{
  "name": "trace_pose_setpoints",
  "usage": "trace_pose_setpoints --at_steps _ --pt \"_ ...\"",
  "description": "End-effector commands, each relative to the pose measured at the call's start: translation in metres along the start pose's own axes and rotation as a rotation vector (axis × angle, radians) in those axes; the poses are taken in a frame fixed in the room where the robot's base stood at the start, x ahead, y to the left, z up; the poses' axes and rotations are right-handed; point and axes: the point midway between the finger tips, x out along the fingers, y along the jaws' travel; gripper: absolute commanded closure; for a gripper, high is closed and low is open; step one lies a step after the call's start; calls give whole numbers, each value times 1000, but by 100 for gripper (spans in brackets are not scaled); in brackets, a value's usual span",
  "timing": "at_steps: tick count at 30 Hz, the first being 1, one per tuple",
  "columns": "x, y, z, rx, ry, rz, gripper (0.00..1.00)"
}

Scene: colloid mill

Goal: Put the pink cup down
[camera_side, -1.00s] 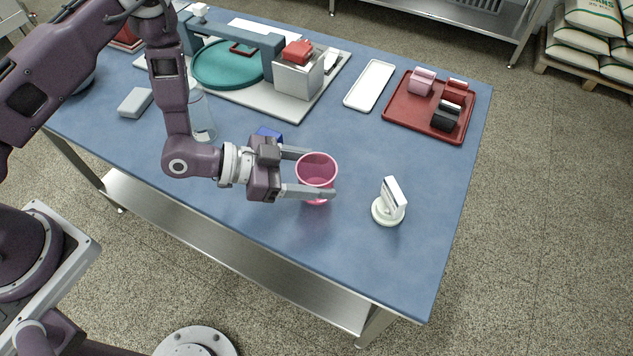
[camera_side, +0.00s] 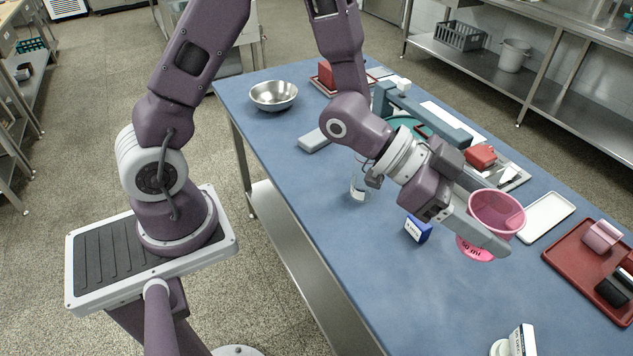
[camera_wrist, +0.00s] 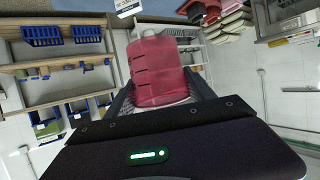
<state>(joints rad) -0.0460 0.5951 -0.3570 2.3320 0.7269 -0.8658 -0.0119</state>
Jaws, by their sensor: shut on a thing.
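The pink cup (camera_side: 497,212), a translucent beaker-like vessel with its open rim up, is held over the right part of the blue table (camera_side: 300,180). My gripper (camera_side: 490,215) is shut on its sides, one finger across its near side. Lower pink with dark print shows below that finger. I cannot tell whether the cup's base touches the table. In the wrist view the pink cup (camera_wrist: 158,70) sits between the fingers, with dark marks on its wall.
A small blue box (camera_side: 417,229) and a clear glass vessel (camera_side: 358,188) stand left of the cup. A white tray (camera_side: 547,217) and red tray (camera_side: 585,280) lie to the right. A white stand (camera_side: 518,342) is nearer the front. Bare table lies below the cup.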

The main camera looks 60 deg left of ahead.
Motion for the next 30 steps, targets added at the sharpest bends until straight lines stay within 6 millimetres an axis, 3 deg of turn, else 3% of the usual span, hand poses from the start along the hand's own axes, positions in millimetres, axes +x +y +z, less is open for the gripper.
trace_pose_setpoints --at_steps 8,14,17,21,24,30 --pt "-15 -61 -20 -2 3 -24 77" --pt "-48 -124 -24 3 0 -21 77" --pt "-80 -161 -15 10 -2 2 77" --pt "-142 -201 17 25 -4 62 77" --pt "-189 -216 46 41 -5 107 77" --pt "-264 -222 94 67 -3 169 77"
